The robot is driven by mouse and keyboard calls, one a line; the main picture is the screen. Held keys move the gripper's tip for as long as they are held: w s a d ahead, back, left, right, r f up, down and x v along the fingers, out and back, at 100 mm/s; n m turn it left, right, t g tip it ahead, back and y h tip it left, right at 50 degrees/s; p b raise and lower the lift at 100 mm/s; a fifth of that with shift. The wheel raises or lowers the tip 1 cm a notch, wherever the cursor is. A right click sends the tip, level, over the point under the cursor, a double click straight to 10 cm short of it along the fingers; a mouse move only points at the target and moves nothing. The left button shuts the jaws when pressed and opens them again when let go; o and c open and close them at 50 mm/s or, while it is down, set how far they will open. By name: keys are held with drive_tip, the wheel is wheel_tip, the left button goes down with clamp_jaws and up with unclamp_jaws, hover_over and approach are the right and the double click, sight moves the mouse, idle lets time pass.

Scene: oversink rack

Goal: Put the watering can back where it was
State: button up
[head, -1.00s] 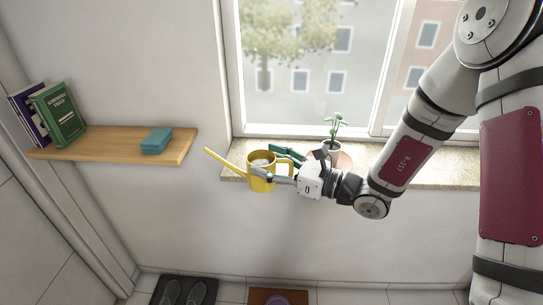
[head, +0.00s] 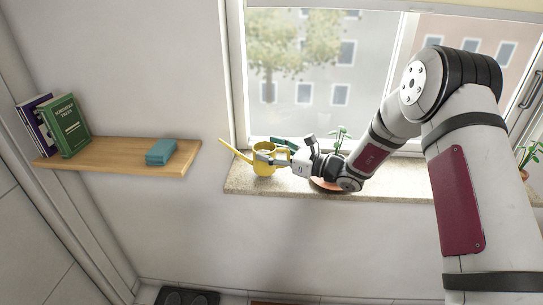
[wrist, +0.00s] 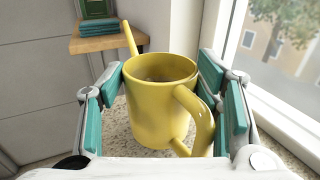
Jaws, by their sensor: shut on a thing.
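The yellow watering can (head: 264,162) is upright at the left end of the stone windowsill (head: 240,184), its spout pointing left toward the shelf. It fills the middle of the wrist view (wrist: 160,108), with its handle toward my gripper. My gripper (head: 272,157) reaches in from the right and is shut on the can, with its teal-padded fingers on both sides of the body in the wrist view (wrist: 160,95). I cannot tell whether the can's base touches the sill or is slightly above it.
A potted plant (head: 340,137) stands on the sill behind my wrist, near a terracotta saucer (head: 322,184). Another plant (head: 530,154) is at far right. The window is behind the can.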

drive_tip(key=shift+f, duration=0.75)
drive_tip(key=shift+f, duration=0.1)
drive_tip(key=o, duration=1.4)
drive_tip(key=shift+f, duration=0.1)
